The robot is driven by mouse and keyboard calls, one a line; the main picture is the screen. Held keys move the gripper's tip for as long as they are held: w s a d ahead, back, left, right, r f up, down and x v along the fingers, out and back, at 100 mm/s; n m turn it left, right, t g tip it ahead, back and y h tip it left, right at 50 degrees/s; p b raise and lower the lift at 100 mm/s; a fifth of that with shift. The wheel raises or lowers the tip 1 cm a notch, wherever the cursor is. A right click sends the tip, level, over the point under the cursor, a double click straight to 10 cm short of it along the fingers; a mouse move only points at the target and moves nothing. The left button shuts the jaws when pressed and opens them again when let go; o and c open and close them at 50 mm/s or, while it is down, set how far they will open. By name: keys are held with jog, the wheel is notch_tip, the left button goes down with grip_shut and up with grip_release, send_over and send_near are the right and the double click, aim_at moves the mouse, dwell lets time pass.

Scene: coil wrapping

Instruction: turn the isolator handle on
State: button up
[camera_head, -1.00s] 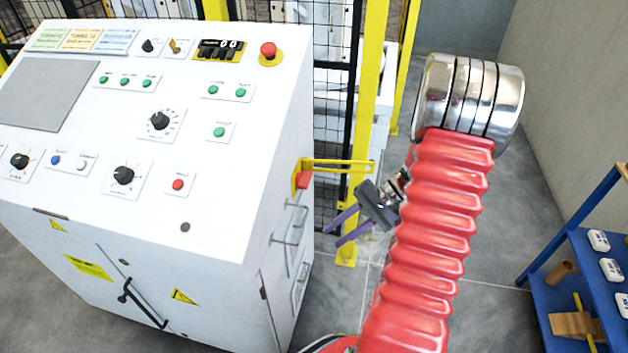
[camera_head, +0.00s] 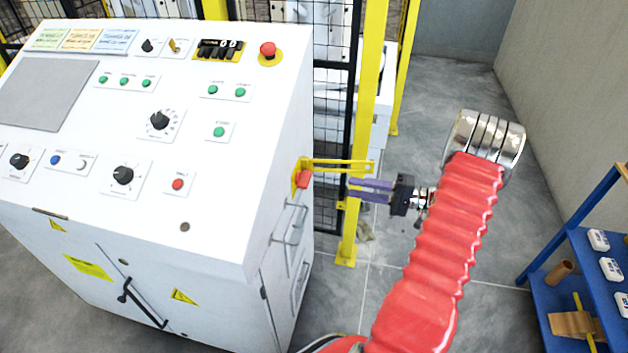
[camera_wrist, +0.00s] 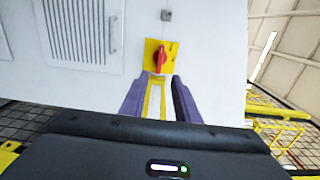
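The isolator handle is a red knob (camera_wrist: 160,57) on a yellow plate (camera_wrist: 153,68), on the side face of the white cabinet. It also shows in the head view as a red handle (camera_head: 303,179) at the cabinet's right edge. In the wrist view the handle looks roughly upright. My gripper (camera_head: 352,191) is to the right of the handle, with its purple fingers pointing at the cabinet. In the wrist view the fingers (camera_wrist: 160,82) are open, apart and empty, and the handle lies just beyond and between their tips.
A yellow bracket (camera_head: 340,163) juts out beside the handle, just above my fingers; its yellow frame shows between them in the wrist view. A yellow post (camera_head: 366,120) and black mesh fence stand behind. A blue shelf (camera_head: 547,310) is at the right, with clear floor between.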

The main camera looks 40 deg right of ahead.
aim_at(303, 179)
jog(key=shift+w+a, duration=0.1)
jog(key=x, duration=1.3)
jog(key=shift+w+a, duration=0.2)
jog(key=shift+c, duration=0.2)
